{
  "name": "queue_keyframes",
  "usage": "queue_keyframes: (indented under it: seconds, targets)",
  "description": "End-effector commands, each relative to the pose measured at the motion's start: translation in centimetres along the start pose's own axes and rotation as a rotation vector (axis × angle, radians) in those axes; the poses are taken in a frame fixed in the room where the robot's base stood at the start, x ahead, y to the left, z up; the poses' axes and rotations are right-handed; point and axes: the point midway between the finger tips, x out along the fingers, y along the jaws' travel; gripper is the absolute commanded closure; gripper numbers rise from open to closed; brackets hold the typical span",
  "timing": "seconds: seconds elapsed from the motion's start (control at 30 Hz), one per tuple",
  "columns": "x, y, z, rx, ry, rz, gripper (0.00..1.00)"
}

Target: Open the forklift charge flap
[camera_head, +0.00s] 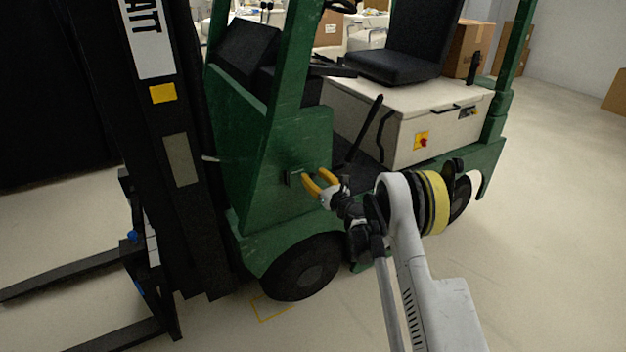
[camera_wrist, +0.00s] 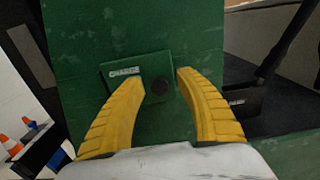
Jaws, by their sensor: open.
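The green forklift (camera_head: 285,135) stands in the middle of the head view. Its charge flap (camera_head: 292,177) is a small plate on the green side panel above the front wheel.
The mast (camera_head: 165,120) and forks (camera_head: 65,275) are on the left. The front wheel (camera_head: 303,268) is below the flap. The white seat box (camera_head: 405,115) and a black lever (camera_head: 365,130) are to the right. Floor is free at right.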

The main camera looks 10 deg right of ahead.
Motion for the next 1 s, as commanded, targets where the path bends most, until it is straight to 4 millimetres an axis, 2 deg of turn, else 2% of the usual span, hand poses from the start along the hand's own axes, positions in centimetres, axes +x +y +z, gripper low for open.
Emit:
queue_keyframes:
  seconds: [0.33,0.37,0.4,0.47,0.5,1.0]
  targets:
    - [0.51,0.04,0.08,0.0,0.0,0.0,0.58]
    - [0.5,0.04,0.08,0.0,0.0,0.001,0.65]
    - [0.5,0.04,0.07,-0.001,0.0,0.001,0.77]
    - [0.49,0.03,0.07,-0.001,0.0,0.001,0.96]
    - [0.49,0.03,0.07,-0.001,0.0,0.0,1.0]
    - [0.43,-0.1,0.08,0.0,0.0,-0.003,1.0]
